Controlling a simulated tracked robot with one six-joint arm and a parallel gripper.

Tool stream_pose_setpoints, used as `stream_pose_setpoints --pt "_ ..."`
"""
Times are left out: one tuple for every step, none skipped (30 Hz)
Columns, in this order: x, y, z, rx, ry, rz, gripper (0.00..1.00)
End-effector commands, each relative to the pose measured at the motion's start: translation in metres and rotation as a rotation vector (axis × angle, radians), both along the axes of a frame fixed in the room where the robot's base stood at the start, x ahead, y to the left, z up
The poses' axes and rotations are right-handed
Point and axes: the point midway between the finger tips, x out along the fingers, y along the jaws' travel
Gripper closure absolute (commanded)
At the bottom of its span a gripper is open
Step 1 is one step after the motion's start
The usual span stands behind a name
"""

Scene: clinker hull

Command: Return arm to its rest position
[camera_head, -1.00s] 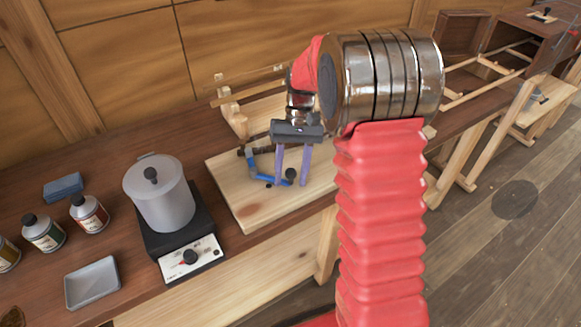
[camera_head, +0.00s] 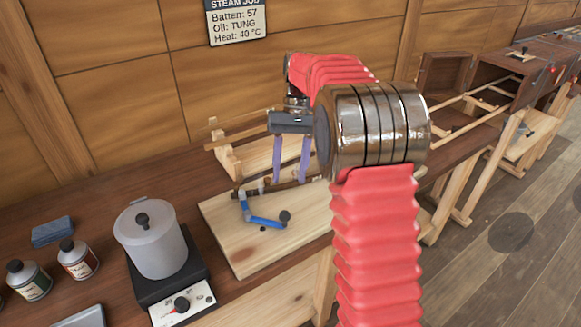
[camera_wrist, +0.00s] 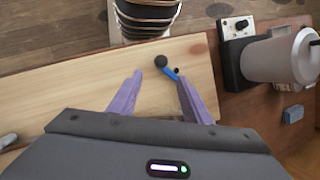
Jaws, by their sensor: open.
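My gripper (camera_head: 291,160) has two purple fingers spread apart with nothing between them. In the head view it hangs above the pale wooden board (camera_head: 255,258), beside a blue crank-like handle (camera_head: 262,220) with a dark knob. In the wrist view my gripper's fingers (camera_wrist: 158,100) point over the board (camera_wrist: 70,101), and the blue handle (camera_wrist: 177,80) shows near the right finger. My red-sleeved arm rises at the right of the head view and hides part of the board.
A lidded grey pot (camera_head: 150,243) stands on a black hotplate (camera_head: 182,304) left of the board. Bottles (camera_head: 77,259) and a blue block (camera_head: 52,231) sit further left. A sign (camera_head: 236,20) hangs on the back wall. Wooden frames (camera_head: 470,100) run to the right.

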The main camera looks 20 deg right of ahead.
Motion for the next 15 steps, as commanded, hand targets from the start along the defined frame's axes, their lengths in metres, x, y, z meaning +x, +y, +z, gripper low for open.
stream_pose_setpoints --pt "0.0012 -0.0010 0.0030 0.000 0.001 0.000 0.56" --pt "0.0018 -0.0014 0.0045 0.000 0.000 0.000 0.56" --pt "0.0024 -0.0019 0.0060 0.000 0.000 0.000 0.56" --pt "0.0027 -0.0021 0.0067 0.000 0.000 0.000 0.56" --pt "0.0028 -0.0022 0.0073 0.000 0.000 0.000 0.56" --pt "0.0028 -0.0023 0.0076 0.000 0.000 0.000 0.56" --pt "0.0028 -0.0023 0.0077 0.000 0.000 0.000 0.56" --pt "0.0028 -0.0023 0.0077 0.000 0.001 0.000 0.56" --pt "0.0027 -0.0022 0.0076 0.000 0.001 0.000 0.56" --pt "0.0026 -0.0022 0.0077 0.000 0.001 0.000 0.56" --pt "0.0027 -0.0022 0.0075 0.000 0.001 0.000 0.56" --pt "0.0026 -0.0022 0.0076 0.000 0.000 0.000 0.56" --pt "0.0027 -0.0022 0.0075 0.000 0.000 0.000 0.56" --pt "0.0026 -0.0022 0.0076 0.000 0.000 0.000 0.56" --pt "0.0026 -0.0022 0.0076 0.000 0.000 0.000 0.56"
